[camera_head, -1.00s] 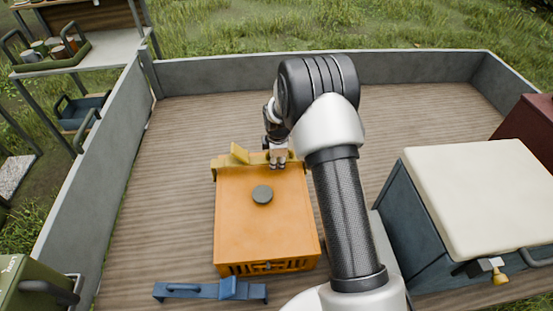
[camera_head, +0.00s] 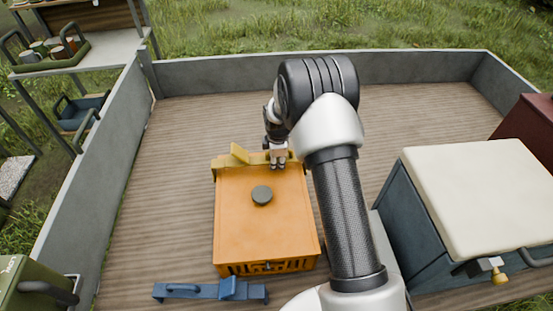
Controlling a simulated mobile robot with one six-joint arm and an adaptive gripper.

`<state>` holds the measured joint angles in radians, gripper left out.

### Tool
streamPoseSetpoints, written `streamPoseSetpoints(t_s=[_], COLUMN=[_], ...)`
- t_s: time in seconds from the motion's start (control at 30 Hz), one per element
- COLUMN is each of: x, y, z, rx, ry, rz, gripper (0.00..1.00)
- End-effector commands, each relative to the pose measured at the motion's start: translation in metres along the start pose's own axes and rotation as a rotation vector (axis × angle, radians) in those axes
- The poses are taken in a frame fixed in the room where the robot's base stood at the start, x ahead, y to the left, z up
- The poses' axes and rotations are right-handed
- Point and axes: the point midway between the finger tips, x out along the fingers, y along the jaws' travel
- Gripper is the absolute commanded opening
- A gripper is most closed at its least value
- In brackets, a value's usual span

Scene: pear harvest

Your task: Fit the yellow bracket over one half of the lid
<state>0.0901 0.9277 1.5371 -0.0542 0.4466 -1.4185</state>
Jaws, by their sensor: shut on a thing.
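The orange crate with its flat orange lid (camera_head: 262,228) stands on the wooden deck, with a dark round knob (camera_head: 262,195) in the middle of the lid. The yellow bracket (camera_head: 238,156) lies across the far edge of the lid, its raised yellow tab left of my gripper. My gripper (camera_head: 278,164) is at the far edge of the lid, shut on the bracket. My wrist hides part of the bracket's right side. I cannot tell whether the bracket is fully seated on the edge.
A blue bracket (camera_head: 211,290) lies on the deck in front of the crate. A blue cooler with a cream lid (camera_head: 480,200) stands at right. A grey wall (camera_head: 95,170) borders the deck at left. The deck behind the crate is clear.

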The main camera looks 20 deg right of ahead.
Motion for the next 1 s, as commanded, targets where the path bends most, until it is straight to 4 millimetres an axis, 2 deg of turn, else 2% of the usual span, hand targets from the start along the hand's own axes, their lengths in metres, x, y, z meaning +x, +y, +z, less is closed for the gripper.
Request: streamPoseSetpoints(t_s=[0.77,0.8,1.0], x=[0.012,0.012,0.013], y=[-0.003,-0.003,-0.003], z=[0.000,0.000,0.000], rx=[0.000,0.000,0.000], ry=[0.000,0.000,0.000], rz=[0.001,0.001,0.000], gripper=[0.00,0.29,0.43])
